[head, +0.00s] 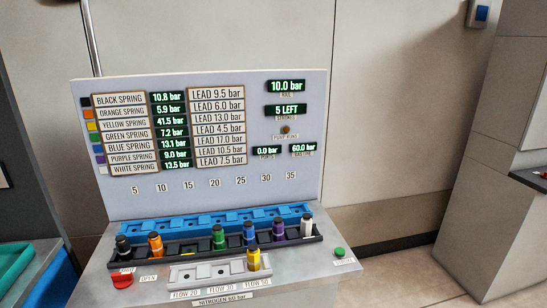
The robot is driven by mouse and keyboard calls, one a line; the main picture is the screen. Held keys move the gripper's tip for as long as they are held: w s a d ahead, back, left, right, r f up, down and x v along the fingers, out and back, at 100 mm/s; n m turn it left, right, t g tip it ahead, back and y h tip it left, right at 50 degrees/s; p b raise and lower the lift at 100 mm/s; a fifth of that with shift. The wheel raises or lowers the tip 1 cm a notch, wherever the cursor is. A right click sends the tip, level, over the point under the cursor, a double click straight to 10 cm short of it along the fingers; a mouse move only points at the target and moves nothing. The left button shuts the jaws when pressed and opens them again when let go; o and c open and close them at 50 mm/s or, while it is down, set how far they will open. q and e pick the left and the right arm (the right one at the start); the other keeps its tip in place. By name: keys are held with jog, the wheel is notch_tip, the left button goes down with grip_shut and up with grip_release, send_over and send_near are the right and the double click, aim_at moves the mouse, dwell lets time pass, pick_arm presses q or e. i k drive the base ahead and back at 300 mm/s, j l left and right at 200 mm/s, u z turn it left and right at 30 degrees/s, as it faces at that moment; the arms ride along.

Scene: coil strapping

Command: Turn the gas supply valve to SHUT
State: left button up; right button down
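A red valve knob (122,281) sits at the front left corner of the grey bench, beside a small OPEN label (148,279). Another small label (127,270) lies just above the knob; its text is too small to read surely. Which way the knob points is hard to tell. A label reading NITROGEN 60 bar (222,299) is on the bench's front edge. Neither of my grippers is in the head view.
A black rack (180,249) with several coloured spring cartridges stands behind the knob. A grey holder (205,273) holds a yellow cartridge (253,259). A blue rack (165,228) lies behind. A green button (339,252) is at right. An upright panel (230,185) shows pressure readouts.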

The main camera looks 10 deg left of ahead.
aim_at(121, 279)
jog(key=u, duration=1.3)
